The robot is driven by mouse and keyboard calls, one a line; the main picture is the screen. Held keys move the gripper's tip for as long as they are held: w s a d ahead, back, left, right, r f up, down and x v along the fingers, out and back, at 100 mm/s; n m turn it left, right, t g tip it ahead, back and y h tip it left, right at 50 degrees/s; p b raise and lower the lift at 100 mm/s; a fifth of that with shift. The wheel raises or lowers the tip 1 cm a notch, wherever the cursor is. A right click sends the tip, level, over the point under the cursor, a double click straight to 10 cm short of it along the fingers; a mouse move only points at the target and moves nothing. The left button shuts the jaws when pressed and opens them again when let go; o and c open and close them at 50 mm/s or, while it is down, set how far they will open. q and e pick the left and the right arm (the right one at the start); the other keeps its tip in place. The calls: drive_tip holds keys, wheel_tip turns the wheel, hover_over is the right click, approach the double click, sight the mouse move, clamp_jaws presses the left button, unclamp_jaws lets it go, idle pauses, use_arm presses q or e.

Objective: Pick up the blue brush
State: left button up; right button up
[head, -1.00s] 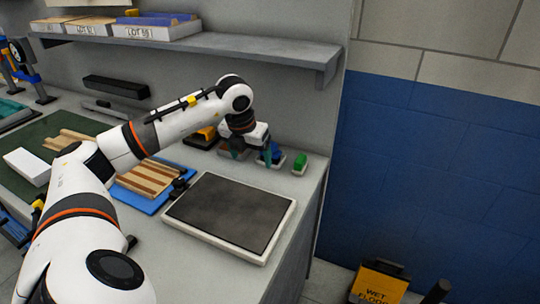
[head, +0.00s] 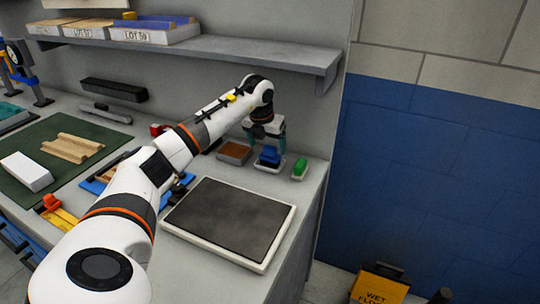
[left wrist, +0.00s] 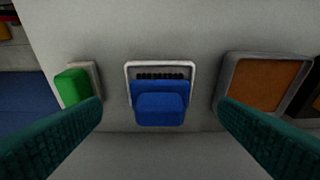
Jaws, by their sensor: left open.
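The blue brush (head: 269,156) sits in a small pale tray on the counter, between a green item and a brown-topped tray. In the left wrist view the blue brush (left wrist: 160,104) is centred, with dark bristles along its far edge. My left gripper (head: 265,141) is above the brush, pointing down. Its two teal fingers (left wrist: 160,118) are spread wide on either side of the brush and hold nothing. I cannot tell from these views how far above it they are. My right gripper is not in view.
A green item (head: 300,167) stands close right of the brush, and a brown-topped tray (head: 234,152) close left. A dark flat panel with a pale rim (head: 285,229) lies in front. A shelf (head: 230,48) overhangs the counter's back.

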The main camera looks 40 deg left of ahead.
sight(270, 147)
use_arm(q)
drive_tip(key=shift+w+a, duration=0.15)
drive_tip(key=shift+w, duration=0.45)
drive_tip(key=b+x, duration=0.3)
drive_tip(key=x, duration=0.1)
drive_tip(key=shift+w+a+f+b, duration=0.1)
drive_tip(key=shift+w+f+b, duration=0.05)
drive_tip(key=shift+f+b, duration=0.45)
drive_tip(key=shift+r, duration=0.1)
drive_tip(key=c, duration=1.1)
